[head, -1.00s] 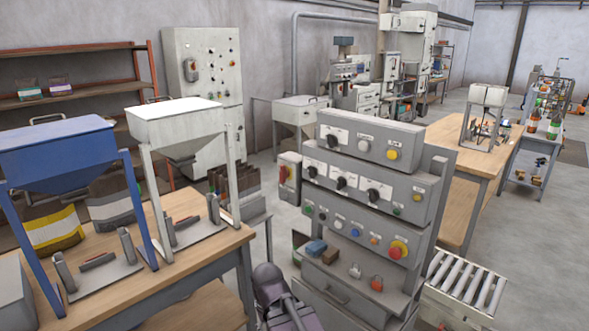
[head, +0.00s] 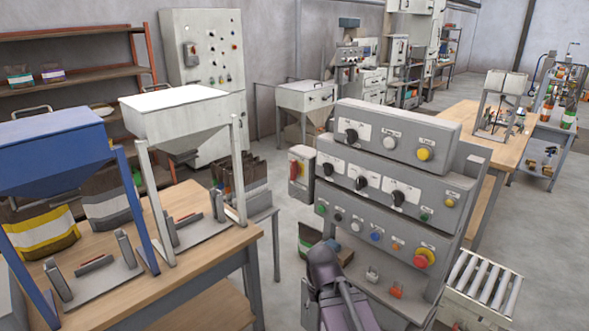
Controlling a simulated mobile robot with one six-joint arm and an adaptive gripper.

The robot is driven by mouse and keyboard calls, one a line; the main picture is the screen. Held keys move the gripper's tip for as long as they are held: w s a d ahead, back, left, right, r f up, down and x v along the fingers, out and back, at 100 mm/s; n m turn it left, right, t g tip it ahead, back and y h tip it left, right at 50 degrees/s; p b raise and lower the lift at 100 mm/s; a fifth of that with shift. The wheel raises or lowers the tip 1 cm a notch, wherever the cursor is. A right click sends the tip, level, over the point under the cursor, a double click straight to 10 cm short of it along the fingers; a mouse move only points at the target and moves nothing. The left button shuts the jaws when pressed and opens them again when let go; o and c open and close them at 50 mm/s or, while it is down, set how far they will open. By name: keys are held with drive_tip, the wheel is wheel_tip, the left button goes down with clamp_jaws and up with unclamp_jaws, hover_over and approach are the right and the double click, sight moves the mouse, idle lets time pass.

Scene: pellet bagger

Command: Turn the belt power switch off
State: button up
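A grey stepped control console (head: 452,232) stands right of centre in the head view. Its top box carries a black rotary knob (head: 351,136) and a yellow button (head: 424,153). The middle box has three black rotary knobs, the left one (head: 328,169), the centre one (head: 361,182) and the right one (head: 398,198). A grey box with a red-handled switch (head: 295,171) stands left of the console. The labels are too small to read, so I cannot tell which control is the belt power switch. My dark purple arm rises before the console; no gripper fingers show.
A red stop button (head: 424,257) and several coloured buttons line the lower box. A roller conveyor (head: 482,287) stands at the right. A wooden bench (head: 205,258) with blue and white hoppers is on the left. Grey floor shows between bench and console.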

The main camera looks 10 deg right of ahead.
drive_tip(key=shift+d, duration=0.15)
drive_tip(key=w+d+r+m+t+h, duration=0.1)
drive_tip(key=w+r+m+t+h, duration=0.2)
drive_tip(key=w, duration=0.7)
drive_tip(key=w+d+r+m+h, duration=0.1)
drive_tip(key=w+r+m+h, duration=0.2)
drive_tip(key=w+h, duration=0.5)
drive_tip(key=w+a+r+m+t+h, duration=0.2)
drive_tip(key=w+a+r, duration=0.4)
drive_tip(key=w, duration=0.3)
drive_tip(key=w+a+r+m+t+h+p, duration=0.1)
drive_tip(key=w+a+r+m+t, duration=0.2)
drive_tip(key=w+a+r+t, duration=0.2)
drive_tip(key=w+a+r, duration=0.1)
drive_tip(key=w+r, duration=0.2)
drive_tip(key=w, duration=0.2)
drive_tip(key=shift+w+a+h, duration=0.25)
drive_tip(key=shift+a+h, duration=0.05)
drive_tip(key=shift+h, duration=0.1)
